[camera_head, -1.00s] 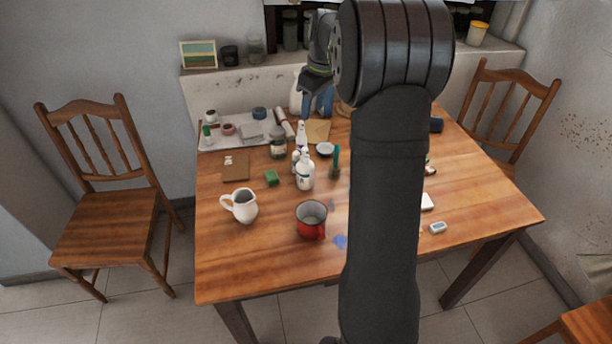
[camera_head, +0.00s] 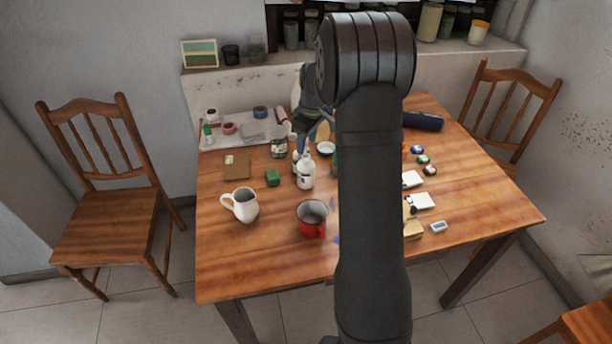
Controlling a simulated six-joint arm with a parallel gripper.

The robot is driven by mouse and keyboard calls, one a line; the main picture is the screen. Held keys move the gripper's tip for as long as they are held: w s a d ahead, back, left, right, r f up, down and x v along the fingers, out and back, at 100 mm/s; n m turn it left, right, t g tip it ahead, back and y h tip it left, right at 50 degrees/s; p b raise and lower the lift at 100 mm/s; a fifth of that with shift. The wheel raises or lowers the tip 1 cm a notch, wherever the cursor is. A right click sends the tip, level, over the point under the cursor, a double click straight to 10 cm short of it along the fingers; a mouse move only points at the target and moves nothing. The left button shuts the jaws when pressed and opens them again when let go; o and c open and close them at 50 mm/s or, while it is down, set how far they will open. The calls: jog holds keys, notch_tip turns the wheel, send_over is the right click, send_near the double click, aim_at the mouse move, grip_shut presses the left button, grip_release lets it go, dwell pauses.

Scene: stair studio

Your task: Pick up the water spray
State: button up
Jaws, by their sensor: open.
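My gripper (camera_head: 308,136) is over the back middle of the table, pointing down, with its bluish fingers open. It is just behind and above a white bottle with a dispenser top (camera_head: 305,173), which stands upright. The slimmer white bottle with a pointed top that stood behind this one is now mostly covered by my gripper. I cannot tell for sure which bottle is the water spray, or whether the fingers touch or surround one. A small bottle (camera_head: 296,160) shows in part beside the white bottle.
A jar (camera_head: 278,146) is close left of my gripper. My arm hides the middle right. Small items and a dark roll (camera_head: 423,121) lie right.

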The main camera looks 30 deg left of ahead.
aim_at(306, 148)
jog(key=shift+s+a+f, duration=0.1)
jog(key=shift+a+f, duration=0.05)
jog(key=shift+f, duration=1.7)
grip_shut()
jog(key=shift+r, duration=0.2)
